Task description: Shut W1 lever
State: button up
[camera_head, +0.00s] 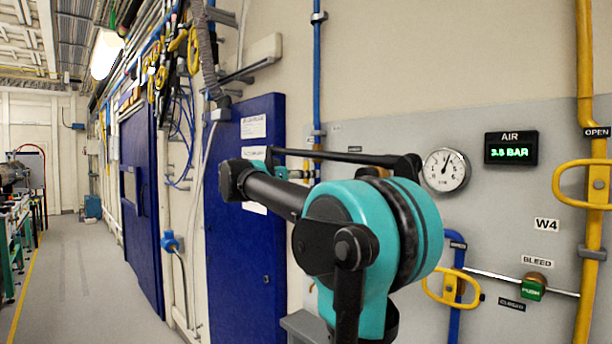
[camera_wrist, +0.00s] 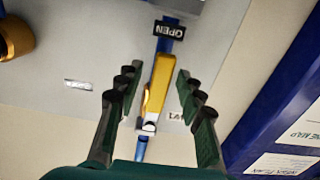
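The W1 lever (camera_wrist: 156,88) is a yellow handle in the wrist view, lying lengthwise along a blue pipe (camera_wrist: 141,150). An OPEN plate (camera_wrist: 168,30) shows upside down at its far end, and a partly hidden label that looks like W1 (camera_wrist: 176,116) is beside it. My gripper (camera_wrist: 157,80) is open, with a dark finger on each side of the lever. I see gaps on both sides, and whether the lever lies at fingertip depth is unclear. In the head view my arm covers the area around the lever, and the gripper cannot be made out clearly.
A blue cabinet (camera_head: 240,240) stands left of my arm.

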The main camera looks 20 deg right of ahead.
jog(key=shift+d, duration=0.15)
grip_shut()
dwell(0.4)
